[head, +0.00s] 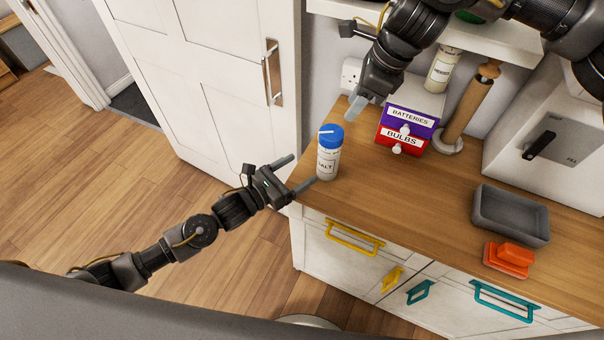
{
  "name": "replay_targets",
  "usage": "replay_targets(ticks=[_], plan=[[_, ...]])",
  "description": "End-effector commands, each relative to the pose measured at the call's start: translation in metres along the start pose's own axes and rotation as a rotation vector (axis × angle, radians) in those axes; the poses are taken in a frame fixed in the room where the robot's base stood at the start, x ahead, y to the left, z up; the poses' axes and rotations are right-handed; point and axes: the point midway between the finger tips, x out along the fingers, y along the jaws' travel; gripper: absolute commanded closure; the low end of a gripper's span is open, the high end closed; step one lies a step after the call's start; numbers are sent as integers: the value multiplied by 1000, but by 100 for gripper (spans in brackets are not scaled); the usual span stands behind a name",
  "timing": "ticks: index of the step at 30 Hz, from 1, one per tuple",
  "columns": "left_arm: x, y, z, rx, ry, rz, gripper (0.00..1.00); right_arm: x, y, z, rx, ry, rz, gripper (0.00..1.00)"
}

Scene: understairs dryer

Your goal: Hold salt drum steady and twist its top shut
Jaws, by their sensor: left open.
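The salt drum (328,163) stands upright near the left end of the wooden counter. It is a pale cylinder with a "SALT" label and a blue top (330,136); a thin pale mark shows on the top's left side. My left gripper (302,169) is open just left of the drum, its fingers pointing toward it, with the lower fingertip close to the drum's side. I cannot tell whether it touches. My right gripper (356,108) points down above and right of the blue top, apart from it; its fingers overlap from this angle, so its opening is unclear.
Purple and red drawers (407,122) marked "BATTERIES" and "BULBS" stand right of the drum. A paper roll holder (466,112), grey tray (511,214), orange brush (509,259) and white dispenser (556,140) are further right. A shelf (410,30) overhangs the back. The counter's middle is clear.

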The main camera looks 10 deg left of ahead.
Motion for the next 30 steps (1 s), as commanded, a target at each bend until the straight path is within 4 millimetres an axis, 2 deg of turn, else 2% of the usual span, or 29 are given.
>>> replay_targets(ticks=[1,4,10,13,24,30], plan=[[0,-10,4,26,-6,-16,22,0,0,0,0,0,0,64],[-1,-22,9,64,-13,-36,22,0,0,0,0,0,0,64],[1,-26,11,81,-15,-43,22,0,0,0,0,0,0,64],[8,-26,11,79,-16,-42,22,0,0,0,0,0,0,64],[70,-28,12,77,-16,-41,22,0,0,0,0,0,0,64],[96,-29,12,78,-16,-41,22,0,0,0,0,0,0,64]])
